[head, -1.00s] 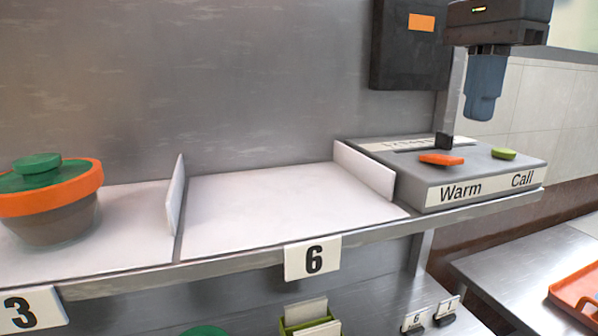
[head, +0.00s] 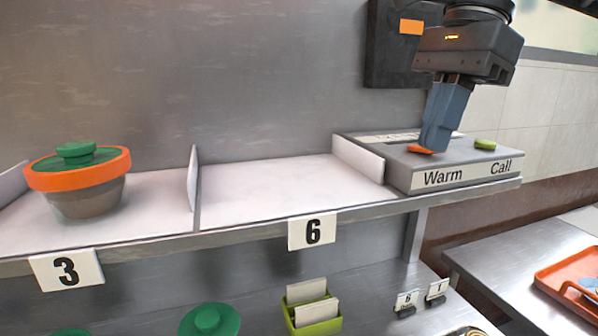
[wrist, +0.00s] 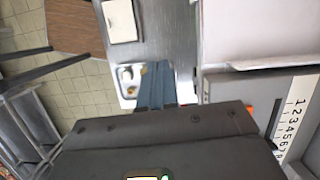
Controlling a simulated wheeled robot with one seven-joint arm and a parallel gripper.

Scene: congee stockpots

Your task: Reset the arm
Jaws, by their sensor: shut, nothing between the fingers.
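My gripper (head: 434,148) is shut and empty in the head view. Its blue-grey fingers point down in front of the grey control box (head: 400,182) on the shelf's right end, and their tips overlap the orange button (head: 418,150). I cannot tell whether they touch it. The green button (head: 485,144) is to the right of the fingers. In the wrist view the shut fingers (wrist: 157,85) show above the dark gripper body, with the box's numbered strip (wrist: 292,115) at the right.
A lidded pot (head: 80,185) with an orange rim stands behind the 3 label (head: 66,270). The bay above the 6 label (head: 312,231) is empty, between low dividers. Below are a green card holder (head: 313,318) and a green lid (head: 209,321). An orange tray (head: 560,283) is at right.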

